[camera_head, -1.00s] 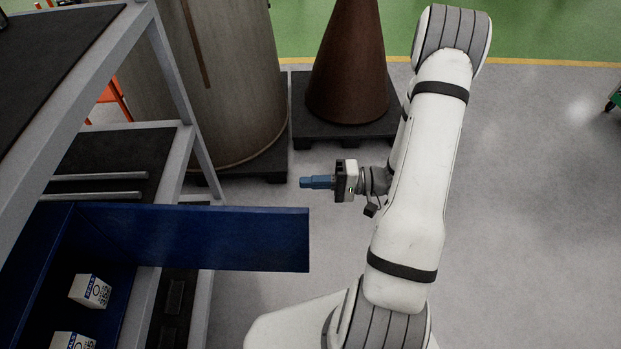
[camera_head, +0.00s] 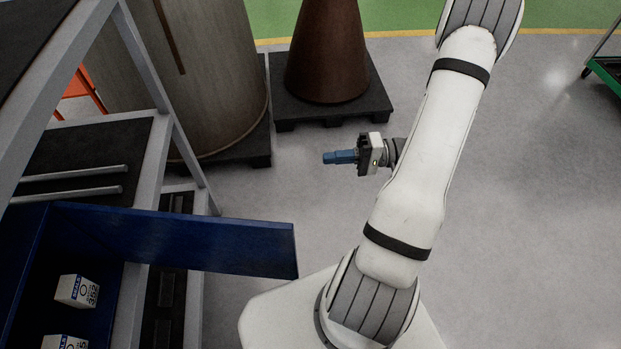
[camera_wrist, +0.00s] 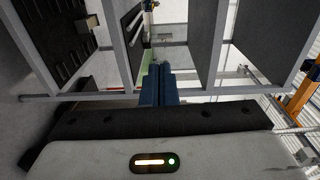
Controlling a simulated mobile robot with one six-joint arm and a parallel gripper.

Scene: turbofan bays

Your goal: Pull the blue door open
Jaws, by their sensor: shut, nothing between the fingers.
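The blue door (camera_head: 180,237) stands swung out from the blue cabinet (camera_head: 20,268) at the lower left, its free edge reaching into the aisle. The cabinet is open and shows white boxes inside. My gripper (camera_head: 328,157) has blue fingers, shut and empty, pointing left. It is beyond and to the right of the door's free edge, apart from it. In the wrist view the blue fingers (camera_wrist: 159,80) are together with nothing between them. I cannot make out the door in the wrist view.
White labelled boxes (camera_head: 77,291) sit in the cabinet. A grey rack (camera_head: 150,90) surrounds it. A large cylinder (camera_head: 215,80) and a brown cone (camera_head: 325,55) stand on dark pallets behind. A green cart (camera_head: 606,72) is at the right. Grey floor around my gripper is clear.

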